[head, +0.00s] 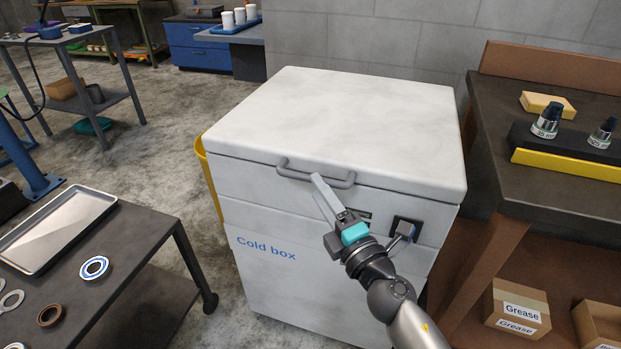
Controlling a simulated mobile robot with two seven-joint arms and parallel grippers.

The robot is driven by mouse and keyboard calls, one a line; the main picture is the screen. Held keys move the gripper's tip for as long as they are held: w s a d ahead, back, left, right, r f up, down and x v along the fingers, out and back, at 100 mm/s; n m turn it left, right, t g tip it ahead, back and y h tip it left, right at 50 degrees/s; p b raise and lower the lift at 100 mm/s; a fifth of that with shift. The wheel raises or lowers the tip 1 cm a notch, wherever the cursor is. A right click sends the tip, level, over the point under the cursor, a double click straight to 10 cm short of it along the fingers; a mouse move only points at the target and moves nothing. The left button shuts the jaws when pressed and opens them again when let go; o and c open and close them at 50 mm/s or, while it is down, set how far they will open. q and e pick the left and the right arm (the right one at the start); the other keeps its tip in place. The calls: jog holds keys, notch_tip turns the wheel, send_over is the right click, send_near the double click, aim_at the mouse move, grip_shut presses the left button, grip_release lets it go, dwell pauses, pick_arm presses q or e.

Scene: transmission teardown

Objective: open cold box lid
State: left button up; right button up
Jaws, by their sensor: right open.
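The white cold box (265,255), marked "Cold box" in blue, stands in the middle of the head view. Its lid (340,120) lies flat and closed on top. A grey bar handle (300,176) is fixed to the lid's front edge. My right gripper (318,182) reaches up from the lower right, with its fingertips at the right part of the handle. It is open. I cannot tell whether the fingers touch the bar or straddle it. A dark latch (404,230) sits on the box front, right of the gripper. My left gripper is not in view.
A dark bench (500,100) with bottles stands close on the right, with cartons (517,308) below. A cart (140,240) with a metal tray (55,230) and rings is at left. A yellow bin (203,160) stands behind the box's left side. Above the lid is clear.

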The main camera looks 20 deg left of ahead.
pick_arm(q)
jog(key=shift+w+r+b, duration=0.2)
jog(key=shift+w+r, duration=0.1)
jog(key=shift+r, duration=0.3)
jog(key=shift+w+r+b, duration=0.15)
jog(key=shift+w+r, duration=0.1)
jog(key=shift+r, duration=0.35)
pick_arm(e)
jog(key=shift+x, duration=2.3)
jog(key=shift+c, duration=0.4)
grip_shut()
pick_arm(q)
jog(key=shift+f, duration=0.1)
